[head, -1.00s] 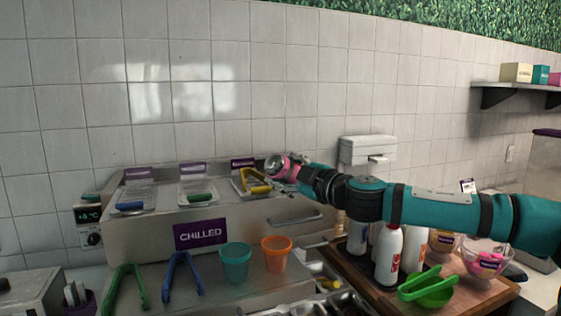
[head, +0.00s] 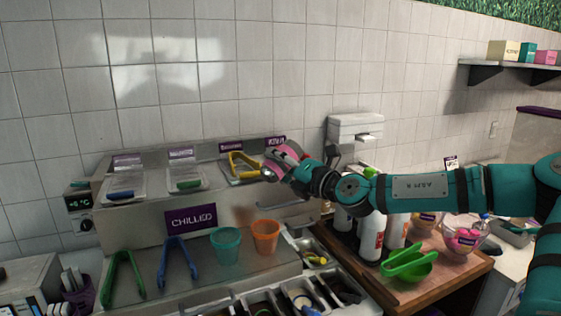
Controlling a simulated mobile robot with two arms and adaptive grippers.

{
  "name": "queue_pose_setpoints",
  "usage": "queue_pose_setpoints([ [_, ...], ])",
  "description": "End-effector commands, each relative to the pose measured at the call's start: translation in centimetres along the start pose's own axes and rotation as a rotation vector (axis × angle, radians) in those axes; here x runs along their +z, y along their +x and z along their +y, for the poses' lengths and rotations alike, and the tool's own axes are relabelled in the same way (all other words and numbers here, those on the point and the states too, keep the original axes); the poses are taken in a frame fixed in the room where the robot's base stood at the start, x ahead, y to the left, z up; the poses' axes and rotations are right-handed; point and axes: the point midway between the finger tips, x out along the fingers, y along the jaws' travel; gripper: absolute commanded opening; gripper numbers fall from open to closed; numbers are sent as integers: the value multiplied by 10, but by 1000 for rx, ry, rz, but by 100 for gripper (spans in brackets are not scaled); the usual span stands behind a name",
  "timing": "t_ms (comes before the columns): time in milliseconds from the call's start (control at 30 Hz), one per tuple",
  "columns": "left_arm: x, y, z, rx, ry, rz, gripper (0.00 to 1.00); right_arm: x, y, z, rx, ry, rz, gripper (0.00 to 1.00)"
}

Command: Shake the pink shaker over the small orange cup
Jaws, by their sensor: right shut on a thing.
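My right gripper (head: 285,165) is shut on the pink shaker (head: 287,150), which is partly hidden by the fingers. The shaker is tilted, with its grey metallic end (head: 269,173) toward the lower left. The small orange cup (head: 265,237) stands upright on the steel counter. In the picture, the shaker is above the cup and apart from it; I cannot tell whether it is directly over the cup's mouth. My left gripper is out of view.
A teal cup (head: 226,246) stands left of the orange cup. Yellow tongs (head: 243,165) rest behind the shaker. White bottles (head: 372,236) and a green squeezer (head: 408,264) are on the wooden board at right.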

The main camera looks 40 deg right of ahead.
Motion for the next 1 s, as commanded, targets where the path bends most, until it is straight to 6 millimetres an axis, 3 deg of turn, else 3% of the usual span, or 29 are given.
queue_pose_setpoints([
  [333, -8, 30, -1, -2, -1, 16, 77, -17, 0, -12, 2, -227, -1, 14],
  [1000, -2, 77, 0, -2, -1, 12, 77, -42, 0, -28, 0, -611, -3, 14],
])
